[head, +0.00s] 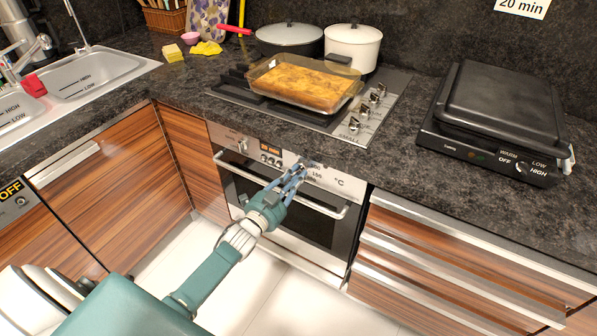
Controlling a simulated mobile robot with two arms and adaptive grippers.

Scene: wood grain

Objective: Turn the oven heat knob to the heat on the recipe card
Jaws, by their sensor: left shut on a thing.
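The oven (285,205) is built in under the counter, with a metal control panel (345,188) along its top. My left gripper (301,168) is at the right part of this panel, shut on the heat knob. The fingers largely cover the knob, so its pointer cannot be read. Small temperature numbers and a "°C" mark show beside it. The recipe card (522,8) is on the back wall at the top right, cut by the picture edge. Only "20 min" is readable on it; no heat shows. My right gripper is not in view.
Another oven knob (242,145) and a small display are left on the panel. The oven handle (315,205) runs just below my gripper. A glass baking dish (345,106) with a baked slab sits on the hob. A black grill (500,115) stands right, the sink (95,75) left.

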